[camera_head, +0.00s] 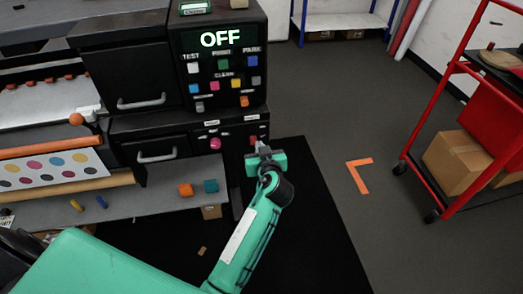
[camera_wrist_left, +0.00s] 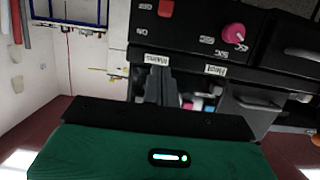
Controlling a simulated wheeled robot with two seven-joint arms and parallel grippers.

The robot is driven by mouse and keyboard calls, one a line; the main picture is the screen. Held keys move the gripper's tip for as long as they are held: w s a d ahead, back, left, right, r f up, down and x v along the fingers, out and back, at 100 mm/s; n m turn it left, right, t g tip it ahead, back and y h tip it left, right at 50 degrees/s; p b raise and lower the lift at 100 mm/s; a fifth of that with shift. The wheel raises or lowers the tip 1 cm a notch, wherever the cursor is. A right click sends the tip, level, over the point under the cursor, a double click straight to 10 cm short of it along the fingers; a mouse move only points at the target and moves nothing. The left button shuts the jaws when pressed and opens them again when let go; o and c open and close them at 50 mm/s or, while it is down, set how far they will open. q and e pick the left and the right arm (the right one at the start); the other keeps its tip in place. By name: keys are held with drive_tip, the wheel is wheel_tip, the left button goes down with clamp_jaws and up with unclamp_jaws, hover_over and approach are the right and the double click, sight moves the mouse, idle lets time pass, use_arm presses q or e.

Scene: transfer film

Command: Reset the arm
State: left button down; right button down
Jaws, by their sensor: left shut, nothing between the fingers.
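My left arm, teal green, reaches up from the bottom left in the camera_head view. Its gripper (camera_head: 262,148) is beside the lower right corner of the black machine (camera_head: 125,62). The left wrist view shows the dark fingers (camera_wrist_left: 160,84) together with nothing between them. My right gripper is not in view.
An orange cube (camera_head: 185,190) and a teal cube (camera_head: 210,186) sit on the low shelf. A red cart (camera_head: 440,122) with cardboard boxes stands at the right. The floor between machine and cart is clear, with an orange corner mark (camera_head: 358,174).

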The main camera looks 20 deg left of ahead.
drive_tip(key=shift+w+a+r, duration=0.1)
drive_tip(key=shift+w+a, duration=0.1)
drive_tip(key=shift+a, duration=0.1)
